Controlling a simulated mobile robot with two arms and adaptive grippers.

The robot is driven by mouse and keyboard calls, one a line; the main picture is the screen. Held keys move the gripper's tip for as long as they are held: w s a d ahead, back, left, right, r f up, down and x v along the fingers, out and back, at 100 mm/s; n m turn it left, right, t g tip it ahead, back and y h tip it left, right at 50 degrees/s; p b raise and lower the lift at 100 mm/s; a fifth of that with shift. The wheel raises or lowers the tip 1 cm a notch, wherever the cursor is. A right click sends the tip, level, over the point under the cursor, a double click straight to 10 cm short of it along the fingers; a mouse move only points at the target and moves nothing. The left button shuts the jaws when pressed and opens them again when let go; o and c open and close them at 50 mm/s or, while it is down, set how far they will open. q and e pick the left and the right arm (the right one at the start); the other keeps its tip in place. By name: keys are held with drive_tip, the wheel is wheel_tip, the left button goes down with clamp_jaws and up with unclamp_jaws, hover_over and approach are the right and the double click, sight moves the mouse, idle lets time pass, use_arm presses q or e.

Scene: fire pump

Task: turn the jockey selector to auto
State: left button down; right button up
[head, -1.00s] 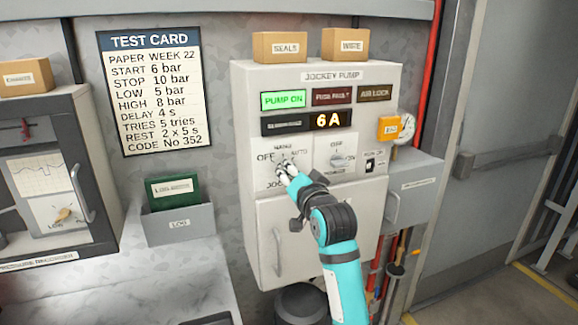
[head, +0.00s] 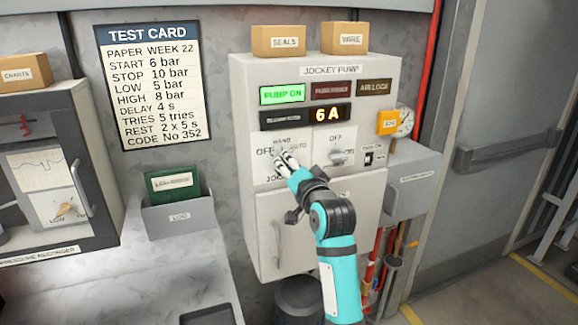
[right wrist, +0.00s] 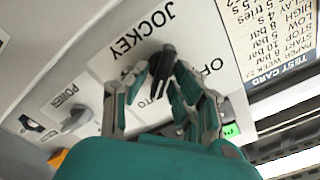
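The jockey selector is a black knob (right wrist: 162,66) on the white JOCKEY PUMP panel (head: 330,72). In the right wrist view its label shows JOCKEY, OFF and part of AUTO; a finger covers the rest. My right gripper (head: 283,158) is at the selector, and in the right wrist view its fingertips (right wrist: 160,76) stand on either side of the knob. I cannot tell whether they press on it. In the head view the gripper hides most of the knob, so its pointing direction is unclear. My left gripper is not in view.
A second knob, POWER (right wrist: 76,118), sits beside the selector. The PUMP ON lamp (head: 282,94) is lit green and the display (head: 326,114) reads 6 A. Boxes (head: 277,41) stand on the cabinet. A pressure gauge (head: 405,122) is at its right side.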

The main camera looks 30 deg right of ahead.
drive_tip(key=shift+o, duration=0.4)
drive_tip(key=shift+s, duration=0.1)
drive_tip(key=v, duration=1.1)
drive_tip(key=shift+s, duration=0.4)
